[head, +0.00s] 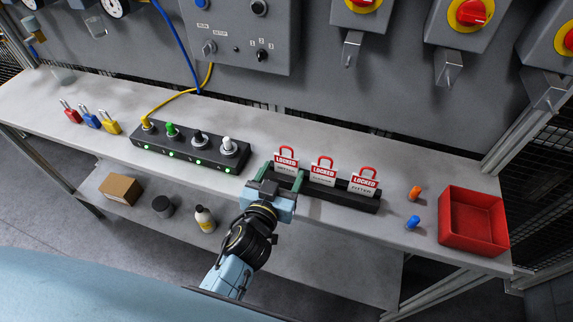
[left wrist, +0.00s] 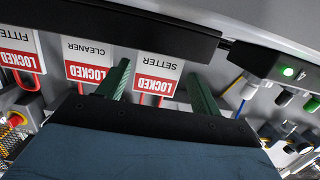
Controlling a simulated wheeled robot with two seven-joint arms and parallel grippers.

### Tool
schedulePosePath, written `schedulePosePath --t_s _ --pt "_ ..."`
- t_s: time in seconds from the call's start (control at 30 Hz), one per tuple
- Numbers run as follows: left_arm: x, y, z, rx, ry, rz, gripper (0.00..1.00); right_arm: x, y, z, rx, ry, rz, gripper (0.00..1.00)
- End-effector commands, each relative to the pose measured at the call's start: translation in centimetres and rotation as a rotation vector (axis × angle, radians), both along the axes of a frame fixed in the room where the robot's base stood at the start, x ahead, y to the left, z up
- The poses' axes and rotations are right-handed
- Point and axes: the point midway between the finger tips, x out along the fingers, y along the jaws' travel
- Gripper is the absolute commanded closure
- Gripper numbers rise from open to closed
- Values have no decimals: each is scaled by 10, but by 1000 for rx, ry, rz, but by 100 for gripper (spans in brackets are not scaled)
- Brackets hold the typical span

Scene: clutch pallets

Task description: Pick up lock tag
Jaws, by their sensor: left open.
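Three lock tags stand in a black rack (head: 340,194) on the bench, each white and red with "LOCKED" and a red hoop on top. The left one, the setter tag (head: 287,163), is in front of my left gripper (head: 279,173); the cleaner tag (head: 323,172) is in the middle and the fitter tag (head: 363,182) at the right. In the left wrist view the setter tag (left wrist: 157,75) shows upside down between the two green fingers (left wrist: 160,88), which are apart on either side of it. The cleaner tag (left wrist: 88,62) is just beside one finger. My right gripper is not in view.
A black strip with several knobs and green lights (head: 188,150) lies left of the rack. Red, blue and yellow padlocks (head: 92,120) stand farther left. Orange (head: 414,193) and blue (head: 412,222) plugs and a red bin (head: 473,222) are at the right. A grey panel wall (head: 330,85) rises behind.

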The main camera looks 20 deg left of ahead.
Motion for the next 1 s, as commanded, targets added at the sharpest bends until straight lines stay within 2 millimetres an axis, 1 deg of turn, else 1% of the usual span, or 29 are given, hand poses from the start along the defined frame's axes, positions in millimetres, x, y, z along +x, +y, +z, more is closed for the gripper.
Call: schedulePosePath --t_s 0.1,0.3,0.4,0.5,0.7,0.93,0.97,1.0 --pt "9 -1 -2 1 0 0 35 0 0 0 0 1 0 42" --pt "38 -3 -8 1 -1 0 35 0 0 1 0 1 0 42" --pt "48 -3 -10 1 -1 0 35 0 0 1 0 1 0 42" --pt "52 -3 -11 0 0 0 35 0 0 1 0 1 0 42" --pt "52 -3 -11 0 1 0 35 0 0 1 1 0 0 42" --pt "52 -3 -11 0 1 0 65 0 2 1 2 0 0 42" --pt "52 -3 -11 0 0 0 67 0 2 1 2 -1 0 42" --pt "52 -4 -11 0 0 0 67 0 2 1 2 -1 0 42"
